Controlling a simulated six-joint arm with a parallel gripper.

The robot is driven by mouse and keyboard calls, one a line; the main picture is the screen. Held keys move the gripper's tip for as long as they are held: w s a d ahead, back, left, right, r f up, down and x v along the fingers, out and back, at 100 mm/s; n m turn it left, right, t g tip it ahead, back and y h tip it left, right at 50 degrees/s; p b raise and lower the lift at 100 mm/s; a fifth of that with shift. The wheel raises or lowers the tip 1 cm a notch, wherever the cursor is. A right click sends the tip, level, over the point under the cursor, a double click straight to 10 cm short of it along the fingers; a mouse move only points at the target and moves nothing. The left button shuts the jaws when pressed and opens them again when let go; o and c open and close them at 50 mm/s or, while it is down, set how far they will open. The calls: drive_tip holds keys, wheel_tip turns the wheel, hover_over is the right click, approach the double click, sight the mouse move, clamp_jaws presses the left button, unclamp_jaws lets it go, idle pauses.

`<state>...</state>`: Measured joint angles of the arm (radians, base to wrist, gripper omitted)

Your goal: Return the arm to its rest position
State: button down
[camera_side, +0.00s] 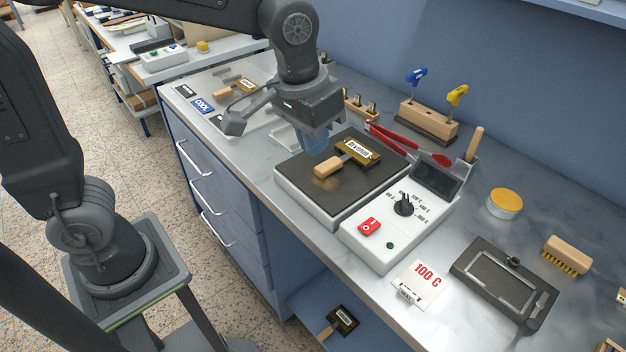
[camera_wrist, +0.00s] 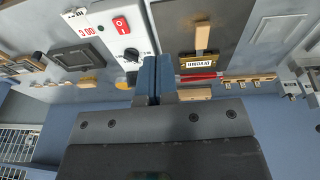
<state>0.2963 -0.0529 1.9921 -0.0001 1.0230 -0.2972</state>
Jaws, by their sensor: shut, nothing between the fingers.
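My gripper (camera_side: 317,140) is shut and empty, with its blue fingers pointing down above the back left part of the hot plate (camera_side: 341,206). In the wrist view the closed blue fingers (camera_wrist: 153,78) show side by side with nothing between them. A stamp with a wooden handle and brass-edged face (camera_side: 357,153) lies on the dark plate, to the right of my fingers and apart from them. The same stamp shows in the wrist view (camera_wrist: 197,63).
A control box with a dial (camera_side: 404,205) and red switch (camera_side: 369,226) adjoins the plate. A card reading 100 C (camera_side: 421,284) lies in front. Another stamp (camera_side: 243,86) lies near the COOL label (camera_side: 203,106).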

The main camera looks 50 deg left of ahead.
drive_tip(key=s+a+t, duration=0.3)
drive_tip(key=s+a, duration=0.7)
drive_tip(key=s, duration=0.1)
drive_tip(key=shift+s+r+t+y, duration=0.3)
drive_tip(key=shift+s+r, duration=0.1)
drive_tip(key=shift+r, duration=0.05)
drive_tip(key=shift+w, duration=0.1)
drive_tip(key=w+d+r+m+g, duration=0.35)
drive_tip(key=w+d+m, duration=0.35)
drive_tip(key=w+m, duration=0.25)
drive_tip(key=w+d+f+m+g, duration=0.2)
drive_tip(key=w+d+f+m, duration=0.1)
drive_tip(key=w+d+m, duration=0.5)
drive_tip(key=d, duration=0.3)
drive_tip(key=shift+d+f, duration=0.3)
drive_tip(key=shift+d, duration=0.1)
drive_tip(key=shift+m, duration=0.25)
